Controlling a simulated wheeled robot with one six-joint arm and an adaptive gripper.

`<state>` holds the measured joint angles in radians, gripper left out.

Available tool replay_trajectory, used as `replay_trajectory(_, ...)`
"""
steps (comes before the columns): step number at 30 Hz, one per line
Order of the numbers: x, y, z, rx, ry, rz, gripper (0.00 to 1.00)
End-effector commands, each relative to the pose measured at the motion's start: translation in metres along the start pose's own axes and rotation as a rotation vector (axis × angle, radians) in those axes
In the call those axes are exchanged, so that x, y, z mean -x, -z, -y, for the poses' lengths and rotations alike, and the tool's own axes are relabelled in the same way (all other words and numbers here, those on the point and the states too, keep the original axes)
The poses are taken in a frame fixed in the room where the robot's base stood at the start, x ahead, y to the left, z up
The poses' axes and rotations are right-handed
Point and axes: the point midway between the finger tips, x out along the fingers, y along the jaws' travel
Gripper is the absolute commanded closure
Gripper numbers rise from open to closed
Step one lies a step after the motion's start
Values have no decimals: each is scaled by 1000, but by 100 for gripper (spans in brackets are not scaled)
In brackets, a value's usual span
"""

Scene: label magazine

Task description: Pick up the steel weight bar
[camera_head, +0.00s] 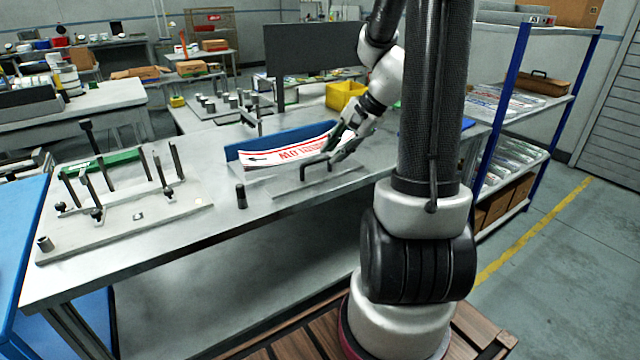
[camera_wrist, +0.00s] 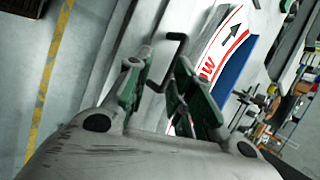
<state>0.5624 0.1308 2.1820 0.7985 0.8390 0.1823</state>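A thin dark bent bar (camera_head: 315,160) stands on a flat metal plate in front of the label stack on the bench; it may be the steel weight bar, but I cannot tell for sure. The bar also shows in the wrist view (camera_wrist: 176,38), running between my fingers. My gripper (camera_head: 338,146) is just above the plate at the bar's right end. In the wrist view my gripper's (camera_wrist: 160,75) green-padded fingers are apart. The bar's far end is partly hidden, and contact with the fingers is unclear. The white labels with red print (camera_head: 285,152) curve in front of a blue back plate (camera_head: 270,139).
A short dark cylinder (camera_head: 241,196) stands on the bench left of the plate. A fixture plate with several upright posts (camera_head: 140,217) fills the left. A dark panel (camera_head: 312,50) and yellow bin (camera_head: 345,95) stand behind. The bench's front strip is clear.

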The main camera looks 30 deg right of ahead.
Motion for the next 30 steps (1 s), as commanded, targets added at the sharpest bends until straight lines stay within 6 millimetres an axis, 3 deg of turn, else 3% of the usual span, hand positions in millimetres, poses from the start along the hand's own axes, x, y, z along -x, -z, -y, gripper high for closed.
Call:
replay_trajectory(3,1,3,18,-53,56,-15,77)
replay_trajectory(6,-1,3,23,-93,78,-20,77)
replay_trajectory(14,-28,4,25,-104,75,-20,77)
replay_trajectory(22,-68,6,28,-103,74,-20,77)
replay_trajectory(30,-77,7,29,-102,75,-22,77)
